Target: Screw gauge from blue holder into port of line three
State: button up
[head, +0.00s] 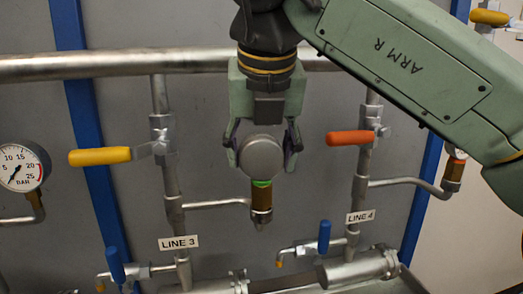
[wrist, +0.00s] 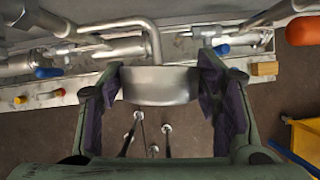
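My gripper (head: 262,150) is shut on the round grey gauge (head: 262,157), with one finger at each side of its case. The dial is turned away. Below the case are a green band (head: 261,183) and a brass fitting (head: 261,200). The gauge is upright at the end of the line three side pipe (head: 217,204), and its stem appears in line with the port. I cannot tell how far the thread is engaged. In the wrist view, the case rim (wrist: 160,86) lies between the finger pads and hides the pipe end. The blue holder is not recognisable.
The line three yellow valve lever (head: 100,157) is at left, and the line four orange lever (head: 349,138) is close at right. Blue levers (head: 324,237) stand lower down. Another gauge (head: 22,167) is at far left. The thick upper pipe (head: 110,65) runs behind my wrist.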

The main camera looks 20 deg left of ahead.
aim_at(261, 138)
jog(key=o, duration=0.5)
jog(key=shift+s+r, duration=0.15)
jog(key=shift+r, duration=0.2)
jog(key=shift+v, duration=1.15)
jog(key=s+d, duration=0.2)
jog(key=s, duration=0.1)
jog(key=s+d, duration=0.1)
jog(key=s, duration=0.3)
jog(key=s+d, duration=0.2)
jog(key=s, duration=0.1)
jog(key=shift+s+d, duration=0.3)
jog(key=shift+s, duration=0.05)
